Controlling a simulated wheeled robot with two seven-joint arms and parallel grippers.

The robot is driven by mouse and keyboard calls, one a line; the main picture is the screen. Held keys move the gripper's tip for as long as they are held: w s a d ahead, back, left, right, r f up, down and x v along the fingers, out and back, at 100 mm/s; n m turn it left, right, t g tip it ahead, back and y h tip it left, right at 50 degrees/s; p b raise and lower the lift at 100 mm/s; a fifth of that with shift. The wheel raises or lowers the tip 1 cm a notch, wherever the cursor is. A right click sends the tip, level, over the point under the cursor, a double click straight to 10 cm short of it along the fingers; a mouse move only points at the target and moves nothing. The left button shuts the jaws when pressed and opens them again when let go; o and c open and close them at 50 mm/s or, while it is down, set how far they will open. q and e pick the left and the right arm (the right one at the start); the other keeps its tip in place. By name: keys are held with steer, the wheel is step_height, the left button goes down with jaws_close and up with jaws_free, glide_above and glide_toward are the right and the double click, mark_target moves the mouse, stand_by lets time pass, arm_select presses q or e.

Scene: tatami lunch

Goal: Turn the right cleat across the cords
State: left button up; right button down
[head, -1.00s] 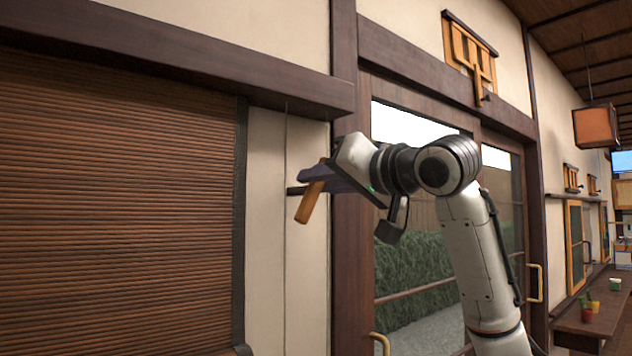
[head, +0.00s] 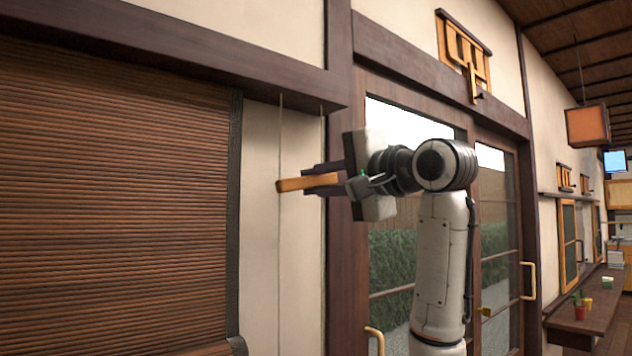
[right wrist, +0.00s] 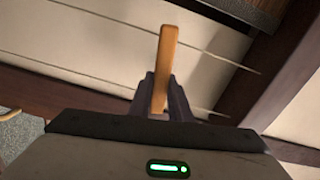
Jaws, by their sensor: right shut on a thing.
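The right cleat, an orange-tan wooden bar (head: 306,182), lies almost level in the head view, beside the bamboo blind. My right gripper (head: 322,180) is shut on it, with the dark fingers above and below the bar. In the right wrist view the cleat (right wrist: 165,62) sticks out from between the fingers (right wrist: 160,92). Two thin cords (head: 281,140) hang down the pale wall strip, and the cleat's free end reaches the left one. The fingers hide the cleat's mount. My left gripper does not show.
A lowered bamboo blind (head: 115,200) fills the left. A dark wooden post (head: 340,270) and glass sliding doors (head: 395,270) with tan handles stand behind my right arm. A dark beam (head: 200,75) runs above. A counter with small pots (head: 580,312) is at the far right.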

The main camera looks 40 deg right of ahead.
steer(key=shift+f+m, duration=0.2)
steer(key=shift+m, duration=0.8)
steer(key=c, duration=1.6)
jaws_free()
steer(key=shift+c, duration=0.2)
steer(key=s+a+b, duration=0.1)
steer(key=s+b, duration=0.1)
steer(key=s, duration=0.8)
steer(key=shift+s, duration=0.15)
